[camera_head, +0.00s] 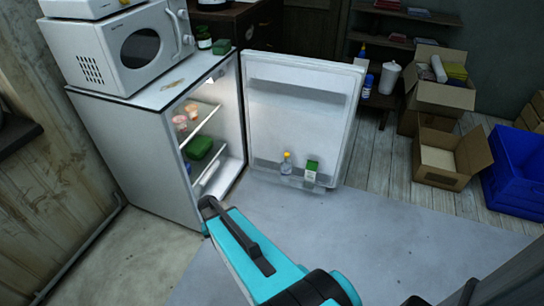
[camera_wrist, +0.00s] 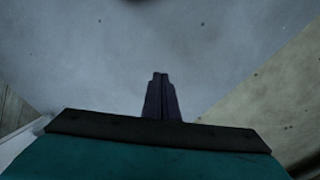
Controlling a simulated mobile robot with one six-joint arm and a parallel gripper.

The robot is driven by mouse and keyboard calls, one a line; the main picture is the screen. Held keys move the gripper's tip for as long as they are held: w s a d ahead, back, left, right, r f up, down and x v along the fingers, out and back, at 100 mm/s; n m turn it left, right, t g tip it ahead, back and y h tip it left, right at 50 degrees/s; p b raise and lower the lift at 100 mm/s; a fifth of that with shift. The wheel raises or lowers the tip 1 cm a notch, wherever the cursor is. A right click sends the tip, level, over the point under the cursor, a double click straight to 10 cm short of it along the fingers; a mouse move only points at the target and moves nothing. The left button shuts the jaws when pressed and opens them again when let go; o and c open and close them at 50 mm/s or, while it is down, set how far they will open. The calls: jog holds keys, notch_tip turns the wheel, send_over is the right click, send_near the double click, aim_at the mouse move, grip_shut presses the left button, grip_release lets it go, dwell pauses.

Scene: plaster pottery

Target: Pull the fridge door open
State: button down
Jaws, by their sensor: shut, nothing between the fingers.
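The fridge (camera_head: 145,155) stands at the left in the head view. Its door (camera_head: 303,120) is swung wide open to the right, with the inner side and its shelf facing me. My gripper (camera_head: 207,204) is low in front of the fridge, near the bottom of its opening. In the wrist view, my gripper (camera_wrist: 160,76) has its two dark fingers together with nothing between them, above bare grey floor. The door's handle is hidden on its far side.
A microwave (camera_head: 125,45) stands on the fridge. Pots and a green box (camera_head: 198,148) sit on the fridge shelves. A bottle (camera_head: 286,163) and a carton (camera_head: 311,170) stand in the door shelf. Cardboard boxes (camera_head: 455,155) and a blue crate (camera_head: 515,170) are at right. The front floor is clear.

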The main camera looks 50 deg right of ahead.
jog(key=s+a+f+n+g, duration=0.1)
jog(key=s+a+f+n, duration=0.1)
jog(key=s+a, duration=0.5)
jog(key=s+a+f+n+g, duration=0.1)
jog(key=s+a+f+n, duration=0.2)
jog(key=s+a+n, duration=0.2)
jog(key=s+a, duration=0.3)
jog(key=s, duration=0.3)
jog(key=shift+a+f+g+y, duration=0.2)
jog(key=shift+f+g+y, duration=0.1)
jog(key=shift+s, duration=0.1)
